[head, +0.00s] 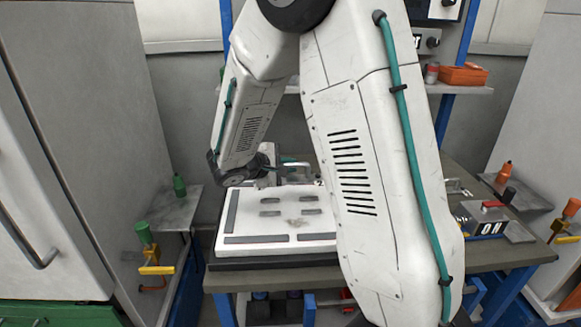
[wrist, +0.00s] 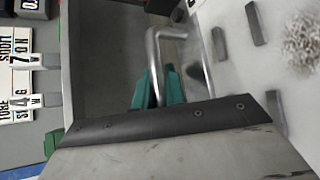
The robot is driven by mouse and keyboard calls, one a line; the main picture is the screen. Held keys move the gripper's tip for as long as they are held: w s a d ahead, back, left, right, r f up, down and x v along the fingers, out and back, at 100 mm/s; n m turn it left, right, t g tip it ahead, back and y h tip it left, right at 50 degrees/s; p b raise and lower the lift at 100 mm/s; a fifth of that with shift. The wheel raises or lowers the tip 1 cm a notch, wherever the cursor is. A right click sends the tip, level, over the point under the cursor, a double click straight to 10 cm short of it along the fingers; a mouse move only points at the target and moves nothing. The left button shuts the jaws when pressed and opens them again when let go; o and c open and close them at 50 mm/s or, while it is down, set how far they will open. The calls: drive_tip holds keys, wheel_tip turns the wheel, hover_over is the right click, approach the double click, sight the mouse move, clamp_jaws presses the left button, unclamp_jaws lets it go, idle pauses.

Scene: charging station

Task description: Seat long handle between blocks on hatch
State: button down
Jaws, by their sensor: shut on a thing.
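The hatch (head: 265,228) is a white panel lying on the bench in the head view, with four-sided dark strips near its edges and several small grey blocks (head: 270,213) on top. In the wrist view the hatch (wrist: 235,75) fills the right side, with blocks (wrist: 255,23) standing on it. The long handle (wrist: 152,55) is a bent silver bar. My gripper (wrist: 158,90) has teal fingers shut on one leg of it. The handle's far leg reaches toward the hatch edge; whether it touches cannot be told. In the head view my gripper is at the hatch's back edge, largely hidden.
The bench (head: 235,276) extends around the hatch. A grey box with a red button (head: 487,212) stands at the right. Side shelves hold a green bottle (head: 179,185) and an orange bottle (head: 504,173). My arm hides the hatch's right side in the head view.

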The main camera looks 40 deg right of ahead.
drive_tip(key=shift+s+d+g, duration=0.15)
drive_tip(key=shift+s+g, duration=0.15)
drive_tip(key=shift+s, duration=0.1)
drive_tip(key=shift+f, duration=0.1)
drive_tip(key=shift+f, duration=2.8)
drive_tip(key=shift+f, duration=1.5)
drive_tip(key=c, duration=1.4)
unclamp_jaws()
drive_tip(key=shift+o, duration=0.2)
drive_tip(key=shift+a, duration=0.25)
